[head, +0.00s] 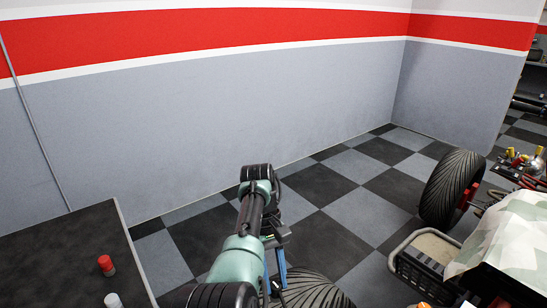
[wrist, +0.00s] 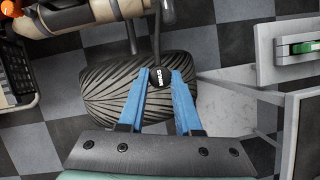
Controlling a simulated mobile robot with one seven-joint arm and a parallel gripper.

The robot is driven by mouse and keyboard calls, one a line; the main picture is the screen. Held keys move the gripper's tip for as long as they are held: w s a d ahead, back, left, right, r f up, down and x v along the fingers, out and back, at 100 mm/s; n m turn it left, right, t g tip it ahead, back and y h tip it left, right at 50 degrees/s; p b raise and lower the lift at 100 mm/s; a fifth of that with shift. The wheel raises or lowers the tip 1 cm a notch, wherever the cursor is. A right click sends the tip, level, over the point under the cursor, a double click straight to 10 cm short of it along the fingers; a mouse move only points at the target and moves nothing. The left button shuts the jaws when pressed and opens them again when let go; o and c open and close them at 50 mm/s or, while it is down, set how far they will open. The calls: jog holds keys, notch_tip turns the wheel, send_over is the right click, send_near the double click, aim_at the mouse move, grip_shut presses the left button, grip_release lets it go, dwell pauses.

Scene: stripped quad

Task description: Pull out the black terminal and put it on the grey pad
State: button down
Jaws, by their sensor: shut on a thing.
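The black terminal (wrist: 160,77), a small dark piece with white lettering, sits between the tips of my gripper's blue fingers in the wrist view. My gripper (wrist: 161,76) is shut on it, over a ribbed black tyre (wrist: 105,92). A thin dark line, perhaps a cable, runs up from the terminal to the top edge. In the head view my gripper (head: 276,284) is low in the middle, its tips pointing down by the tyre (head: 312,284); the terminal cannot be made out there. I cannot pick out the grey pad for sure in either view.
A light grey panel with a green piece (wrist: 304,47) is at the right of the wrist view. Checkered floor lies open behind.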

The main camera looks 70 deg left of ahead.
aim_at(279, 291)
jog(key=shift+s+d+r+p, duration=0.15)
jog(key=shift+d+p, duration=0.75)
jog(key=shift+p, duration=1.1)
jog(key=shift+d+r+p, duration=0.15)
jog(key=shift+d+p, duration=0.7)
jog(key=shift+p, duration=1.1)
jog(key=d+p, duration=0.8)
jog(key=p, duration=0.3)
jog(key=shift+s+f, duration=0.25)
jog(key=shift+f, duration=0.05)
jog(key=shift+d, duration=0.1)
jog(key=d+p, duration=1.2)
jog(key=d, duration=0.2)
jog(key=shift+s, duration=0.45)
